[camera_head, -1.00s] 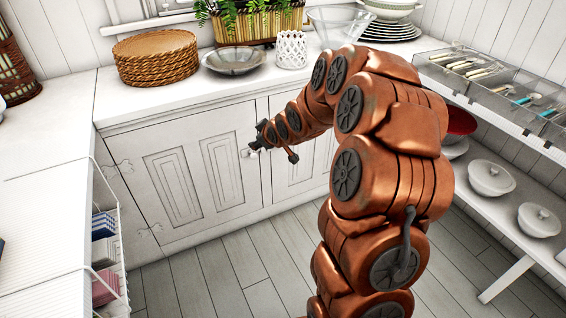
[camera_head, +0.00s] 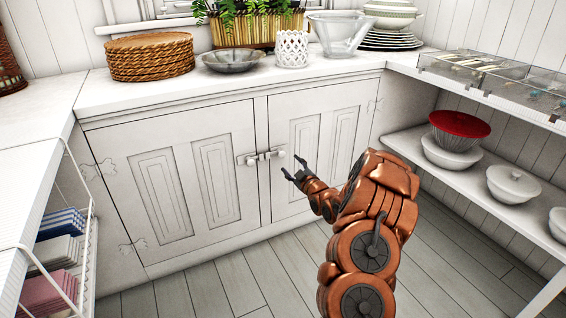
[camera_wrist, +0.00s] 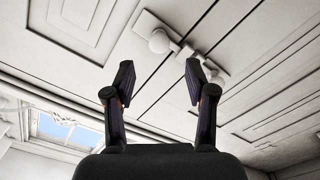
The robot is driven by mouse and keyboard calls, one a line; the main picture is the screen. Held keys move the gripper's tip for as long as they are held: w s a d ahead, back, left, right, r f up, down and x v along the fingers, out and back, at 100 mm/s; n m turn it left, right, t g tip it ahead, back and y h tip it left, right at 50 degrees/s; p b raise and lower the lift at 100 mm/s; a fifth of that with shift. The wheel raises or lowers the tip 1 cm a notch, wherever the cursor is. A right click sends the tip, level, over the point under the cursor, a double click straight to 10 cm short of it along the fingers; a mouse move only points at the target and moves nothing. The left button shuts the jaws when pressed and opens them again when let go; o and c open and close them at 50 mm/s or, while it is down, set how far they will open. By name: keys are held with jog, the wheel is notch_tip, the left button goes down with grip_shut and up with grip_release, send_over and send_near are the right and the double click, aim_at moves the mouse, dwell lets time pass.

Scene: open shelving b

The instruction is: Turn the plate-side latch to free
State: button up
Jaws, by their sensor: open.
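A white latch (camera_head: 263,157) is on the front of the white cupboard, where its two doors meet. Its bar lies roughly level across the gap, with a mounting piece on each door. White round knobs show beside it. In the wrist view the latch (camera_wrist: 185,52) shows beyond the fingertips, with one knob (camera_wrist: 160,41) between them. My gripper (camera_head: 292,167) is open and empty, just right of and in front of the latch, apparently apart from it. It also shows in the wrist view (camera_wrist: 160,66) with both dark fingers spread.
The left door (camera_head: 165,190) and right door (camera_head: 315,140) look closed. Above them a counter holds woven mats (camera_head: 153,57), a metal bowl (camera_head: 233,60) and a white lattice cup (camera_head: 292,50). Shelves with bowls (camera_head: 513,183) stand at right, a wire rack (camera_head: 75,230) at left. The floor (camera_head: 220,285) is clear.

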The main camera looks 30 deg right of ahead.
aim_at(283, 156)
jog(key=shift+w+d+r+b, duration=0.15)
jog(key=shift+w+b, duration=0.45)
jog(key=shift+w, duration=1.25)
jog(key=shift+w+d+f+b, duration=0.15)
jog(key=shift+w+b, duration=0.45)
jog(key=shift+w, duration=1.25)
jog(key=shift+r, duration=0.1)
jog(key=shift+c, duration=0.4)
grip_shut()
